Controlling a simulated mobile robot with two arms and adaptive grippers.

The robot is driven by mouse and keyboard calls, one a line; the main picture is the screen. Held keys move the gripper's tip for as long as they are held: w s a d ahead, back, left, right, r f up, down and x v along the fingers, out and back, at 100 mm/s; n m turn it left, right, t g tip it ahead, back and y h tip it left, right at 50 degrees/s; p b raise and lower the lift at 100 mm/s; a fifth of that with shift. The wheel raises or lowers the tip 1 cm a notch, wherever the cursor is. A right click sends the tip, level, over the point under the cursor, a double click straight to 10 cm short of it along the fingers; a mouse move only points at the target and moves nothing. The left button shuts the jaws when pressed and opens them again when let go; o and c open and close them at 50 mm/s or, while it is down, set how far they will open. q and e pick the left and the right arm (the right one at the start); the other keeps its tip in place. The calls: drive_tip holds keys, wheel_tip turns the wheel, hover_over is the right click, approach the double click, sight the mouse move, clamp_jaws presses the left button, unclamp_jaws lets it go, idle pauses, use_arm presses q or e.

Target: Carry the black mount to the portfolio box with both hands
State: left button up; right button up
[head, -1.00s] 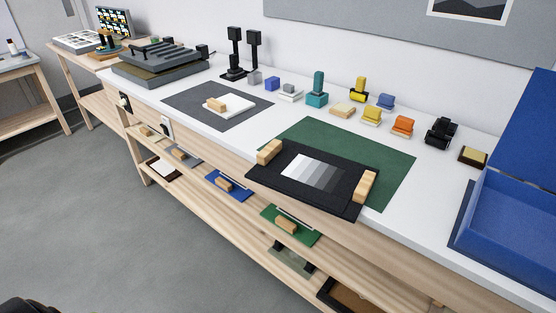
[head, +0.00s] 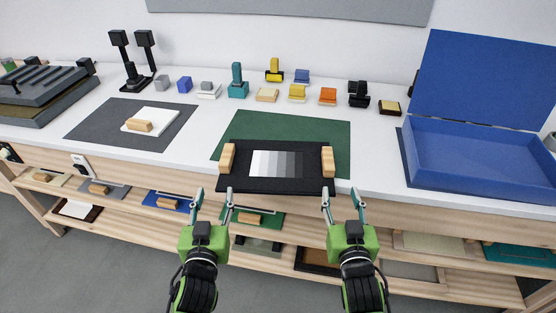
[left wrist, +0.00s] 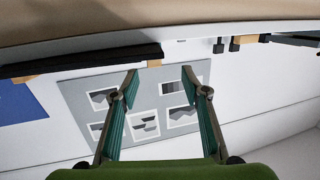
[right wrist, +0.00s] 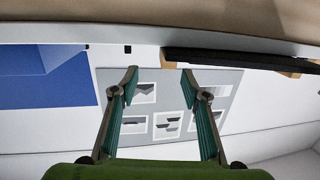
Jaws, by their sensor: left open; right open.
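The black mount (head: 275,185) lies on the green mat (head: 240,128) and overhangs the bench's front edge. It carries a grey-step print (head: 277,164) and a wooden block at each end, left (head: 227,158) and right (head: 328,160). My left gripper (head: 212,194) is open and empty just in front of the mount's left end. My right gripper (head: 342,196) is open and empty just in front of its right end. The mount's dark edge shows in the left wrist view (left wrist: 80,65) and the right wrist view (right wrist: 240,59). The blue portfolio box (head: 480,160) stands open on the bench at right.
A grey mat (head: 90,122) with a white block and wooden grip lies to the left. Several small coloured items stand behind the green mat, including a teal one (head: 237,85). Shelves below hold boards. Bare bench (head: 375,150) lies between green mat and box.

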use_arm(q)
drive_tip(key=shift+w+d+r+t+h, duration=0.35)
drive_tip(key=shift+w+d, duration=0.1)
drive_tip(key=shift+d, duration=0.1)
use_arm(e)
drive_tip(key=shift+w+a+r+t, duration=0.3)
drive_tip(key=shift+w+a+r, duration=0.25)
drive_tip(key=shift+a, duration=0.1)
use_arm(q)
drive_tip(key=w, duration=1.3)
drive_tip(key=shift+w+f, duration=0.35)
drive_tip(key=shift+w, duration=0.05)
use_arm(e)
approach(326, 148)
drive_tip(key=w, duration=0.4)
drive_tip(key=w+f, duration=0.1)
drive_tip(key=w, duration=0.2)
drive_tip(key=shift+d, duration=0.15)
drive_tip(key=shift+s, duration=0.1)
use_arm(q)
clamp_jaws()
use_arm(e)
clamp_jaws()
